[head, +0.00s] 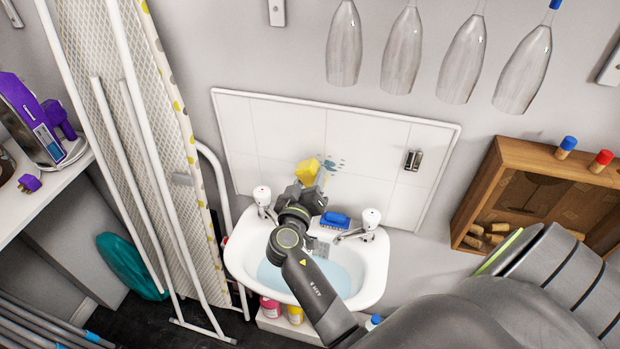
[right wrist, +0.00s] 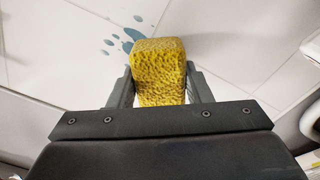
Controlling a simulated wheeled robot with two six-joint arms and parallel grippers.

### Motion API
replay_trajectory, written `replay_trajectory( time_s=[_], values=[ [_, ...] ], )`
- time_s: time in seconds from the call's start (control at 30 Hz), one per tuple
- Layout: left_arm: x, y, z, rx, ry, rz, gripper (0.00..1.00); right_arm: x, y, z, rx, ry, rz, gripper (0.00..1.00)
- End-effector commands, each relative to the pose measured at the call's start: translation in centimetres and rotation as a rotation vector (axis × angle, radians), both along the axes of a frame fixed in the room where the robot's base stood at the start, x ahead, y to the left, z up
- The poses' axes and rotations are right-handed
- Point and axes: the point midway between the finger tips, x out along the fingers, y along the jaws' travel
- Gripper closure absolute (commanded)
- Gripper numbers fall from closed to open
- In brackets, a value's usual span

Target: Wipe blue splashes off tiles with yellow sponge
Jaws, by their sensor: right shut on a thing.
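The yellow sponge (head: 307,171) is held between the fingers of my right gripper (head: 312,184), in front of the white tiles (head: 270,130) above the sink. In the right wrist view the sponge (right wrist: 160,72) sits between both fingers of the right gripper (right wrist: 160,88). Blue splashes (head: 328,163) mark the tiles just right of the sponge in the head view. In the right wrist view the splashes (right wrist: 128,47) show left of and behind the sponge, which hides part of that area. I cannot tell whether the sponge touches the tiles. My left gripper is not in view.
A white sink (head: 375,275) with two taps lies below the tiles, with a blue brush (head: 335,219) on its rim. A dark metal fitting (head: 413,160) is on the right tiles. Glasses (head: 402,50) hang above. An ironing board (head: 140,130) stands left, a wooden box (head: 530,195) right.

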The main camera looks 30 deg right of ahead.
Motion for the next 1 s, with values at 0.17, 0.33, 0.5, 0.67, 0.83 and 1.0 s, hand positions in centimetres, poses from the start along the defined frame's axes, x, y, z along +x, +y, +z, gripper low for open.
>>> replay_trajectory(
  time_s=[0.17,0.33,0.5,0.67,0.83,1.0],
  values=[
    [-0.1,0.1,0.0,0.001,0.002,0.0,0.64,0.0,0.0,0.0,0.0,0.0,0.0,0.77],
    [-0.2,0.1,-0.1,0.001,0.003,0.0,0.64,0.2,-0.2,0.0,-0.002,0.0,0.0,0.77],
    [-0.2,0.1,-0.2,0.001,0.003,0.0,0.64,0.4,-0.4,0.0,-0.001,-0.001,0.001,0.77],
    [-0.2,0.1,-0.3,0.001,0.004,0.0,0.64,0.6,-0.7,0.0,-0.001,-0.001,0.001,0.77],
    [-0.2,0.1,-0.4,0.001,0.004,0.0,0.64,0.8,-1.0,0.0,-0.001,-0.001,0.001,0.77],
    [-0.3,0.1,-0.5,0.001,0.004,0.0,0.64,1.1,-1.2,0.0,-0.001,-0.001,0.001,0.77]
  ],
)
